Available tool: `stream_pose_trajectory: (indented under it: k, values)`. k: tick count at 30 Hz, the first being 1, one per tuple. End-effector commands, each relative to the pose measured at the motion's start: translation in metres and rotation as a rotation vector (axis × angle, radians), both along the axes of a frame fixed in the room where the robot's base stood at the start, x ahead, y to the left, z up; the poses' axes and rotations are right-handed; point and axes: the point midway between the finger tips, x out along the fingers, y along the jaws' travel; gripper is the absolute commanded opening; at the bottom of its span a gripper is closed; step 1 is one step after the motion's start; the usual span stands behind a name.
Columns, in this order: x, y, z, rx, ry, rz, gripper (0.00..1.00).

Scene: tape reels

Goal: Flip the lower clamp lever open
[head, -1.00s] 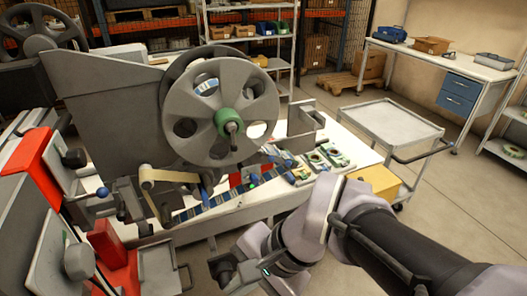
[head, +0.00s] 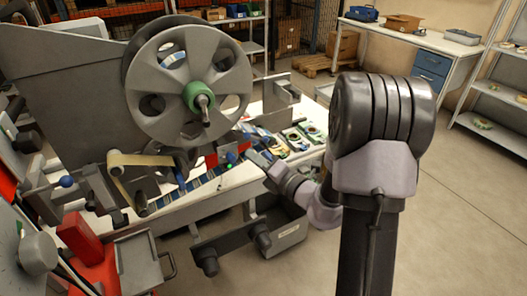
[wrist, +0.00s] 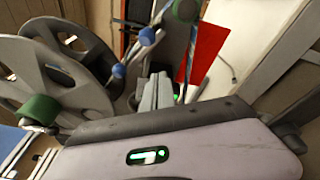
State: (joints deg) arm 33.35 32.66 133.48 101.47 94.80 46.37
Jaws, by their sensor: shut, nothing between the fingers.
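My gripper (head: 250,152) reaches in from the right, low in front of the tape machine, beside the striped tape (head: 200,182). In the wrist view its grey fingers (wrist: 156,88) are together and empty. Two blue-knobbed levers show there, one knob nearer (wrist: 119,70) and one farther (wrist: 147,36); the fingers look apart from both. Another knobbed part (wrist: 185,10) is at the top edge. I cannot tell which lever is the lower clamp's.
A red panel (wrist: 206,52) is close beside the fingers in the wrist view. The reel's green hub (head: 198,95) juts out above my gripper. Several small parts (head: 296,138) lie on the white bench.

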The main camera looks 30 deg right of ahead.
Motion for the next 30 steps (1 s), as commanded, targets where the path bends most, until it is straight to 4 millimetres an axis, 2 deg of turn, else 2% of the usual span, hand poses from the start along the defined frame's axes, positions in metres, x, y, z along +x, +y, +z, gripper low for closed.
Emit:
stream_pose_trajectory:
  k: [1,4,9,23,30]
  values:
    - [0.01,0.004,-0.002,0.001,-0.002,0.003,0.0]
    - [0.007,-0.015,0.007,-0.001,-0.004,-0.004,0.0]
    - [0.006,-0.03,0.015,-0.001,-0.002,0.0,0.0]
    - [0.005,-0.034,0.019,-0.001,0.003,0.003,0.0]
    - [0.004,-0.038,0.033,-0.002,0.061,0.035,0.0]
